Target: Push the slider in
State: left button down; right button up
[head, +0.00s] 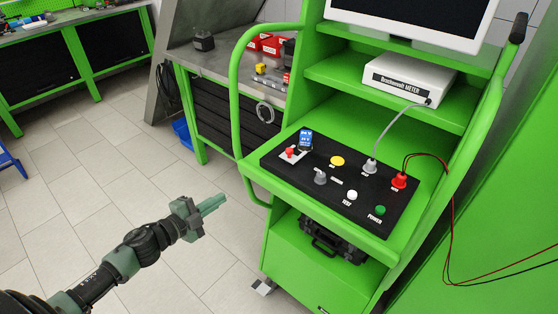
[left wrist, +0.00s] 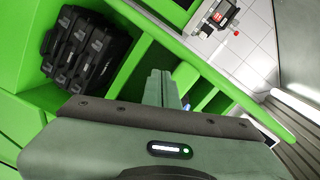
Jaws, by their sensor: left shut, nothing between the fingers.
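The black control panel (head: 325,195) lies on the green bench's sloping top. A small white plate with a red knob (head: 290,152) sits at its left end, beside a blue display (head: 305,139). This looks like the slider, but I cannot tell its position. My left gripper (head: 213,203) is shut and empty, left of the bench and apart from the panel. Its closed fingers (left wrist: 161,88) also show in the left wrist view. My right gripper is out of view.
The panel also carries a yellow button (head: 337,161), a red plug (head: 399,181) and a green button (head: 380,210). A green rail (head: 236,90) rises at the bench's left side. A black case (left wrist: 85,48) sits on the lower shelf. The floor around my left arm is clear.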

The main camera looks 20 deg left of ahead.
aim_at(279, 169)
pick_arm(q)
jog(key=s+d+r+m+g+h, duration=0.1)
jog(key=d+r+m+h, duration=0.4)
jog(key=r, duration=0.8)
jog(key=d+m, duration=0.3)
jog(key=d, duration=0.1)
jog(key=shift+s+d+r+g+h, duration=0.15)
jog(key=shift+s+r+g+h, duration=0.15)
jog(key=shift+s, duration=0.1)
jog(key=p+x, duration=0.1)
jog(key=x, duration=0.3)
jog(key=a+p+x, duration=0.1)
jog(key=x, duration=0.3)
jog(key=w+p+x, duration=0.1)
jog(key=x, duration=0.3)
jog(key=shift+a, duration=0.15)
jog(key=shift+w+a+f, duration=0.2)
jog(key=shift+w, duration=0.55)
